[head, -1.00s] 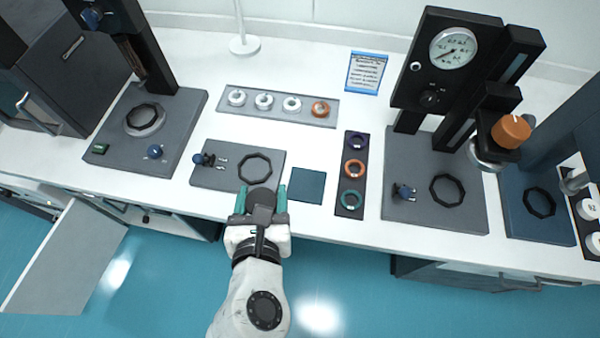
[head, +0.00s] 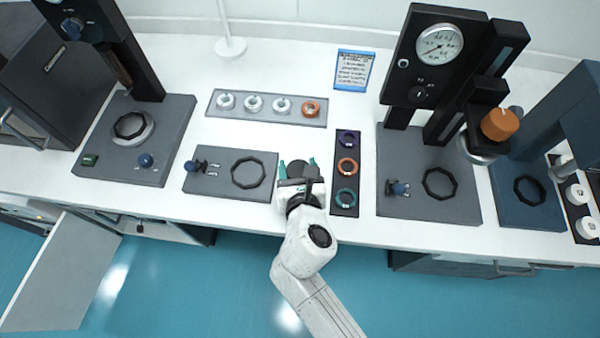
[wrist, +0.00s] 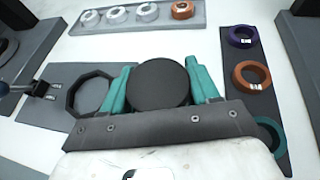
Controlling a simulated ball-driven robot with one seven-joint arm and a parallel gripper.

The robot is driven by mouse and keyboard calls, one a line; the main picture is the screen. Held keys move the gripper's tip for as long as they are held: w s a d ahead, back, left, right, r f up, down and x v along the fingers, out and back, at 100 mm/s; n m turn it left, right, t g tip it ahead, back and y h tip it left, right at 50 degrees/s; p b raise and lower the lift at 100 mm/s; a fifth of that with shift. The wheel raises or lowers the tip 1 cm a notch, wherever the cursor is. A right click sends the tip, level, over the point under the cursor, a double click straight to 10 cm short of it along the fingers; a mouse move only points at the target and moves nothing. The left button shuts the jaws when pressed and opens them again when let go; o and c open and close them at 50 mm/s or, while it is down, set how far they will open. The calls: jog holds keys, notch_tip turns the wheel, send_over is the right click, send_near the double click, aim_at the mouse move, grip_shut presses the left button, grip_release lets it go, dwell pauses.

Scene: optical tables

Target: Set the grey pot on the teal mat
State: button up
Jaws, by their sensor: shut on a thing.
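The grey pot shows in the wrist view as a dark grey round top (wrist: 160,84) between the two teal fingers of my gripper (wrist: 160,80). In the head view the pot (head: 298,169) is also between the fingers of my gripper (head: 297,164), which is shut on it. The gripper is over the bench between the left grey plate and the dark ring strip. The teal mat is hidden under the gripper and pot in both views. I cannot tell whether the pot touches it.
The dark strip (head: 345,204) with purple, orange and teal rings lies close to the right. A grey plate (head: 208,184) with a black octagonal ring (head: 248,172) and blue knob lies close to the left. A ring tray (head: 267,118) lies behind; bare white bench lies between.

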aim_at(300, 175)
jog(key=shift+w+d+f+b, duration=0.1)
jog(key=shift+w+f+b, duration=0.1)
jog(key=shift+f, duration=0.8)
jog(key=shift+w+d+f+b, duration=0.1)
jog(key=shift+f+b, duration=0.05)
jog(key=shift+f, duration=0.8)
jog(key=shift+f, duration=0.1)
jog(key=o, duration=1.1)
jog(key=shift+s, duration=0.1)
jog(key=v, duration=1.2)
